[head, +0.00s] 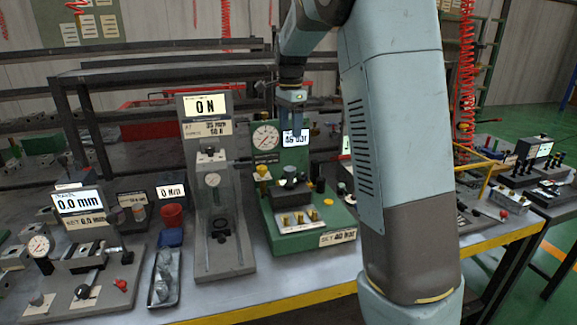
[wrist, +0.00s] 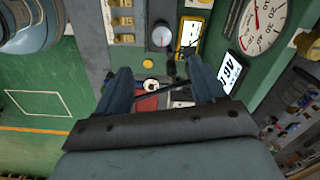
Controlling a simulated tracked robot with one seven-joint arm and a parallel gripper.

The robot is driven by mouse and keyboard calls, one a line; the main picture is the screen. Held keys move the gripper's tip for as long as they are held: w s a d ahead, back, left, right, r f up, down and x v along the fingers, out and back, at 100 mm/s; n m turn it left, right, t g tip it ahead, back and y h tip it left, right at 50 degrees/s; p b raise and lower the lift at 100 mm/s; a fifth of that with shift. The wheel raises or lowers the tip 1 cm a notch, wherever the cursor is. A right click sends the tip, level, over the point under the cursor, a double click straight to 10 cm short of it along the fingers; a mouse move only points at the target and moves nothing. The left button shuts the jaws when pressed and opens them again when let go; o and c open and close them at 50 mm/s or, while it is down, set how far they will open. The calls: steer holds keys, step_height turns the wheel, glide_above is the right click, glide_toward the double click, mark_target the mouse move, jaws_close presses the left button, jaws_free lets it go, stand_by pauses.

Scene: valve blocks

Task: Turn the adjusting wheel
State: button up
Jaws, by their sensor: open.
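The green valve block (head: 312,240) stands on the bench, with a plate reading SET 40 bar (head: 338,237). Its round dial gauge (head: 266,138) is at the back, and a lit display (head: 297,139) in bar is partly covered by my gripper. A dark fitting with a dark top (head: 290,172) sits on the block; I cannot tell for sure which part is the adjusting wheel. My gripper (head: 294,132) points down above this fitting. In the wrist view my gripper (wrist: 160,82) is open, with nothing clearly held. A grey round knob (wrist: 162,36) shows beyond the fingertips, beside the gauge (wrist: 256,24).
A grey press stand (head: 217,190) reading 0 N stands close left of the block. A red cup (head: 172,216) and a dark tray (head: 165,279) are farther left. My arm hides the bench right of the block. The yellow front edge (head: 300,302) bounds the bench.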

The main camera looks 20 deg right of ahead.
mark_target(289, 168)
steer(key=f, duration=1.4)
steer(key=shift+w, duration=0.2)
steer(key=shift+c, duration=0.4)
steer(key=c, duration=0.9)
steer(key=shift+a, duration=0.25)
steer(key=shift+c, duration=0.4)
steer(key=shift+d, duration=0.15)
steer(key=shift+n, duration=0.3)
